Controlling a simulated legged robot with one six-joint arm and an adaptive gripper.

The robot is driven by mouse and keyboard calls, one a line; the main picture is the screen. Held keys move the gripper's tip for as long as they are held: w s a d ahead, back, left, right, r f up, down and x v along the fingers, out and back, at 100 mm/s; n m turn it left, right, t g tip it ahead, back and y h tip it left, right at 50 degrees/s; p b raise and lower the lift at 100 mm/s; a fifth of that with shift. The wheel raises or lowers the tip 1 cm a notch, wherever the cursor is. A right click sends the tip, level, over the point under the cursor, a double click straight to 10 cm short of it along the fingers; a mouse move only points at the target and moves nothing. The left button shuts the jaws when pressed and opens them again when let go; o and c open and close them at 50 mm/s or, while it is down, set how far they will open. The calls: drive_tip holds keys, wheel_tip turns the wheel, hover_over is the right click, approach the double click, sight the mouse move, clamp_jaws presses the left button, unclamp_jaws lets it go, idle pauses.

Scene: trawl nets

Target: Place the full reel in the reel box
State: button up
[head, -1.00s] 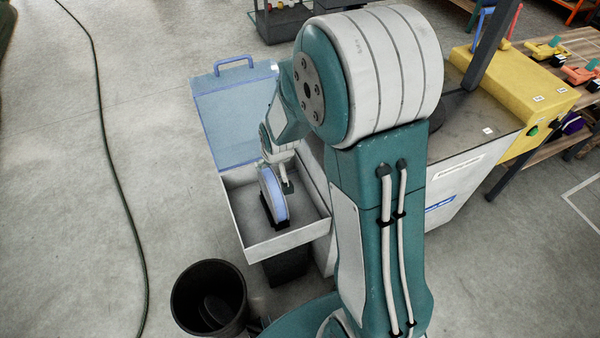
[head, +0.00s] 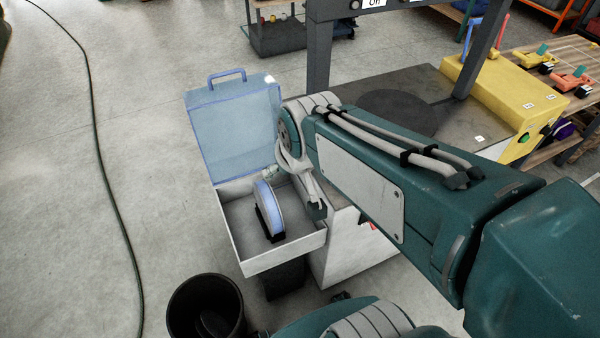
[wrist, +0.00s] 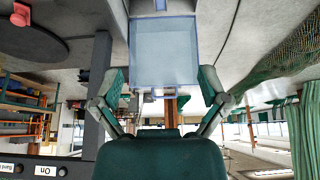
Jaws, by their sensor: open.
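The full reel (head: 269,207), a pale disc with a blue rim, stands upright in a black cradle inside the reel box. The reel box (head: 232,237) is an open grey tray with its translucent blue lid (head: 235,130) raised at the back. My gripper (head: 296,190) is over the right side of the box, apart from the reel and partly hidden by my arm. In the wrist view my gripper (wrist: 163,88) has its two fingers spread wide with nothing between them. The lid (wrist: 164,52) shows beyond them; the reel is not visible there.
A grey workbench (head: 425,90) with a dark round plate and a yellow control box (head: 500,105) stands to the right. A black bin (head: 206,307) is on the floor in front of the box. A dark hose (head: 95,130) runs along the left floor, which is otherwise clear.

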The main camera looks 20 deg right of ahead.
drive_tip(key=s+r, duration=0.3)
drive_tip(key=s, duration=0.5)
idle(0.9)
